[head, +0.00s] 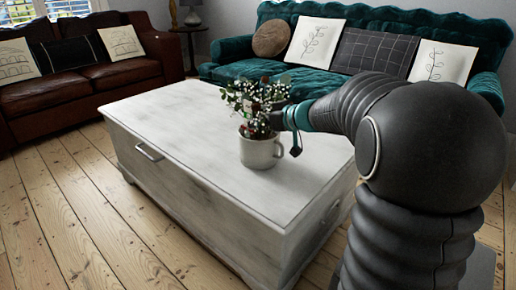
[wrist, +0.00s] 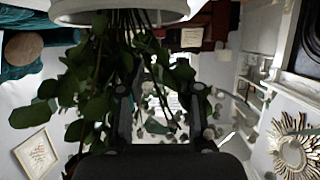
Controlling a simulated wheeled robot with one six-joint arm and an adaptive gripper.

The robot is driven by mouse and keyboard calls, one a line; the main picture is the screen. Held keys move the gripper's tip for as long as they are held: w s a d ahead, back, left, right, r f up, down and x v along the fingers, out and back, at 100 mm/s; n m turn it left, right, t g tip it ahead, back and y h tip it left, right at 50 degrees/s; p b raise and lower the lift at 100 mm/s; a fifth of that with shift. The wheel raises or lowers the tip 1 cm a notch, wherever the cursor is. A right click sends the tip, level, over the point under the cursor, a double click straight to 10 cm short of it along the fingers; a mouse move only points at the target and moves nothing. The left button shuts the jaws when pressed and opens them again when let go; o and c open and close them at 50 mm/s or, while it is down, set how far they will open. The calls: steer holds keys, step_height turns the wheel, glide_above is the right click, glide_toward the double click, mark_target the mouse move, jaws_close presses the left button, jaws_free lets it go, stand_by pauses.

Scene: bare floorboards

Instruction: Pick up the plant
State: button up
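The plant (head: 255,98) has green leaves, small white blossoms and some red, and grows in a white mug-like pot (head: 262,152). The pot appears to stand upright on the white chest (head: 180,150). My gripper (head: 288,120) is at the right side of the foliage, just above the pot's rim. The wrist view is upside down; the pot (wrist: 120,8) shows at its top edge, with stems and leaves (wrist: 90,85) hanging below. My gripper's fingers (wrist: 160,92) stand apart there, with leaves around and between them. Leaves partly hide the fingertips, and contact with the stems is unclear.
A teal sofa (head: 240,72) with several cushions stands behind the chest, and a brown leather sofa (head: 85,77) stands at the left. A small side table (head: 190,32) with a lamp is between them. Bare floorboards (head: 60,215) are clear at the front left.

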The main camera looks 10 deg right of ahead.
mark_target(246, 122)
steer(key=shift+p+x, duration=0.35)
steer(key=shift+x, duration=3)
jaws_close()
steer(key=shift+r, duration=0.15)
